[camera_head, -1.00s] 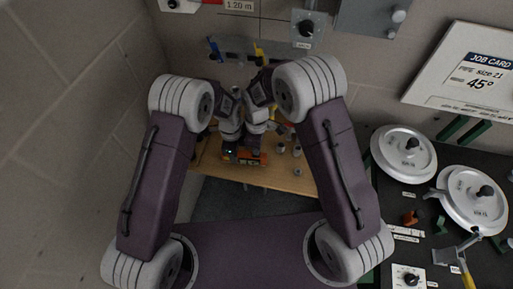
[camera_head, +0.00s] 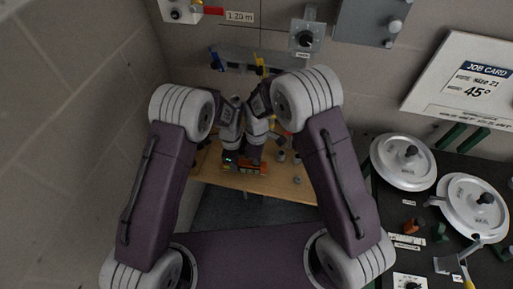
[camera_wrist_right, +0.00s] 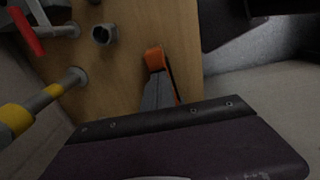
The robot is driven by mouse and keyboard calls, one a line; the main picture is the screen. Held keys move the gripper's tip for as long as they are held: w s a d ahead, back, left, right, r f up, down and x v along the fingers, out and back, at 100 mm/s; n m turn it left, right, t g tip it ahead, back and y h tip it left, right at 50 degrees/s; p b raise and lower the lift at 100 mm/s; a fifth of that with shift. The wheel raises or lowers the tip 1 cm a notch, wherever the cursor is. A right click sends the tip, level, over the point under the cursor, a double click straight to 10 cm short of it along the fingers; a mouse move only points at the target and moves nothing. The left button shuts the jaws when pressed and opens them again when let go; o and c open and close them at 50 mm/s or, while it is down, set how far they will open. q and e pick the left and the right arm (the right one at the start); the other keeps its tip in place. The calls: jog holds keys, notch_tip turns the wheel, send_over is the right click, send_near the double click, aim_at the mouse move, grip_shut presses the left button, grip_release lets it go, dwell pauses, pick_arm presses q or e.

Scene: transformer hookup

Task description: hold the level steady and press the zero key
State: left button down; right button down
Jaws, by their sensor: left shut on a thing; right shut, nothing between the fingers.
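The level (camera_head: 262,169), an orange-red bar with a dark middle and a small greenish lit patch at its left end, lies at the wooden bench in the head view. My left gripper (camera_head: 231,157) is shut on the level near its left part; its fingertips are mostly hidden. My right gripper (camera_head: 252,160) is shut and empty, close above the level's middle. In the right wrist view the shut grey fingers (camera_wrist_right: 158,94) point at an orange part (camera_wrist_right: 154,59); I cannot tell whether they touch it. The zero key is not distinguishable.
The wooden bench (camera_head: 275,185) carries several small grey metal fittings (camera_head: 297,180) right of the level. A grey post with a yellow band (camera_wrist_right: 32,108) and a red-handled part (camera_wrist_right: 26,30) show in the wrist view. A wall stands close at left; a dark panel with round discs (camera_head: 404,160) is at right.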

pick_arm(q)
jog(key=shift+w+f, duration=0.1)
jog(key=shift+f, duration=0.1)
pick_arm(e)
notch_tip(320, 180, up, 13)
jog(key=shift+r, duration=0.15)
dwell(0.4)
pick_arm(q)
jog(key=c, duration=1.1)
grip_release()
jog(key=shift+o, duration=0.2)
jog(key=shift+w, duration=0.2)
pick_arm(e)
jog(key=shift+w, duration=0.25)
